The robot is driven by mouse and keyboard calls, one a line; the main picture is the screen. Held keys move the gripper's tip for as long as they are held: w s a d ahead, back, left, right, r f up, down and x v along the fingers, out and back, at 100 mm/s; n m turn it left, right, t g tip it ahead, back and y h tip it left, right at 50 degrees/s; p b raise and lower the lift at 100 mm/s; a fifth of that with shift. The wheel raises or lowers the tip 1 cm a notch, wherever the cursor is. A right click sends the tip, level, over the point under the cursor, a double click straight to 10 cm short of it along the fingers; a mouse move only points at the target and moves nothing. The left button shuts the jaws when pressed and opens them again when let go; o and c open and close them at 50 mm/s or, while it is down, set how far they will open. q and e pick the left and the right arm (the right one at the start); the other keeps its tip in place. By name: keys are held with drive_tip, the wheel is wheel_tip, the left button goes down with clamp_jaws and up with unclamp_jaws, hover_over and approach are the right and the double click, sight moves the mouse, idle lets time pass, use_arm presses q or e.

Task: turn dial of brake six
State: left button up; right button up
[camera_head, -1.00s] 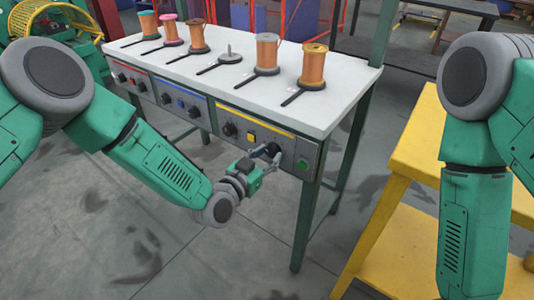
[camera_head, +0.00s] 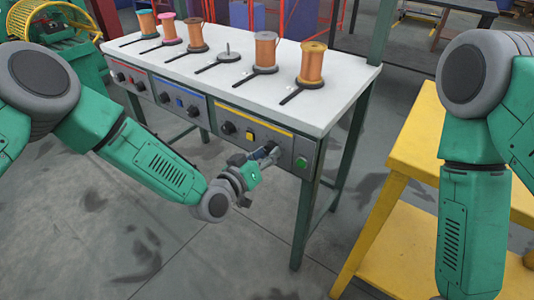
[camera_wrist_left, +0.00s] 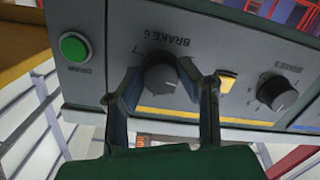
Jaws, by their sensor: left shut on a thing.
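The brake six dial (camera_wrist_left: 160,78) is a dark round knob under the label "BRAKE 6" on the grey control panel (camera_wrist_left: 120,30) in the left wrist view. My left gripper (camera_wrist_left: 155,72) has its two fingers on either side of this dial and is shut on it. In the head view my left gripper (camera_head: 268,154) is at the right end of the panel and hides the dial there. My right arm (camera_head: 470,180) hangs at the right of the head view; its gripper is out of the picture.
A green button (camera_head: 302,163) is right of the gripper. A yellow button (camera_head: 250,135) and another dial (camera_head: 227,128) are left of it. Several spools, one a copper spool (camera_head: 312,66), stand on the white tabletop (camera_head: 210,84). A yellow table (camera_head: 420,150) is at the right.

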use_arm(q)
drive_tip(key=shift+w+r, duration=0.3)
drive_tip(key=shift+r, duration=0.1)
drive_tip(key=o, duration=1)
drive_tip(key=shift+o, duration=0.7)
drive_tip(key=shift+s+f, duration=0.1)
drive_tip(key=shift+f, duration=0.1)
drive_tip(key=f+v, duration=0.1)
drive_tip(key=v, duration=1.1)
drive_tip(key=shift+r, duration=0.4)
drive_tip(key=shift+f, duration=0.1)
